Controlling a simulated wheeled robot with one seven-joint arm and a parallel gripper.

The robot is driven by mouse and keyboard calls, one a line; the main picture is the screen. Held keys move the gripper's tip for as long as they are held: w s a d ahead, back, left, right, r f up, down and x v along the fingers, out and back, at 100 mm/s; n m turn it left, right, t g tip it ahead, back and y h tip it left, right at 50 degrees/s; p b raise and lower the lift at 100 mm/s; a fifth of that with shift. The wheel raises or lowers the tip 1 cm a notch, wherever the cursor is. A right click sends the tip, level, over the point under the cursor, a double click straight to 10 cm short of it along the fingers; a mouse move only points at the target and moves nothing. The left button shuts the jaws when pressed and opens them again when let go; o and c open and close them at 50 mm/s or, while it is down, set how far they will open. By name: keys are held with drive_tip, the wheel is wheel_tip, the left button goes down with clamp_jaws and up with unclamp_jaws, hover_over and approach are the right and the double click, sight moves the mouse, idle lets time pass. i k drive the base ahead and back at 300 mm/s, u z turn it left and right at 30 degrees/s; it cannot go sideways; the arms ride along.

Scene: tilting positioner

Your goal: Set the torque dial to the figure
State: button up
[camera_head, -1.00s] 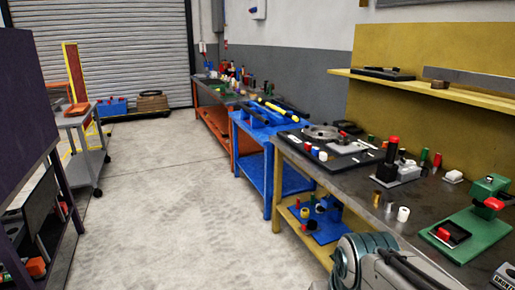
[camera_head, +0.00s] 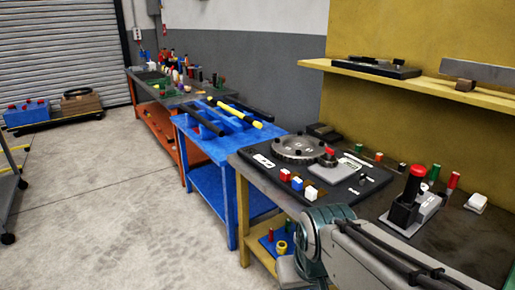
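No torque dial or figure can be made out for certain. A round grey toothed disc (camera_head: 300,148) sits on a black base plate (camera_head: 345,195) on the nearest bench. A flat grey block (camera_head: 335,170) with a red-topped part lies beside the disc, and small white labels on the plate are too small to read. My arm's link and joint show at the bottom, in front of the bench. My gripper is outside the picture.
The yellow-framed bench (camera_head: 465,255) also carries a black red-topped device (camera_head: 410,200) and several small coloured blocks and cylinders. A yellow shelf (camera_head: 400,82) hangs above. A blue table (camera_head: 210,150) stands beyond.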

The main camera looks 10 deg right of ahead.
sight(421, 192)
drive_tip(key=z, duration=0.1)
drive_tip(key=i, duration=0.75)
drive_tip(key=z, duration=0.1)
drive_tip(key=k, duration=0.5)
drive_tip(key=u, duration=0.65)
drive_tip(key=i, duration=0.75)
drive_tip(key=z, duration=2.2)
drive_tip(key=i, duration=0.5)
drive_tip(key=u, duration=0.1)
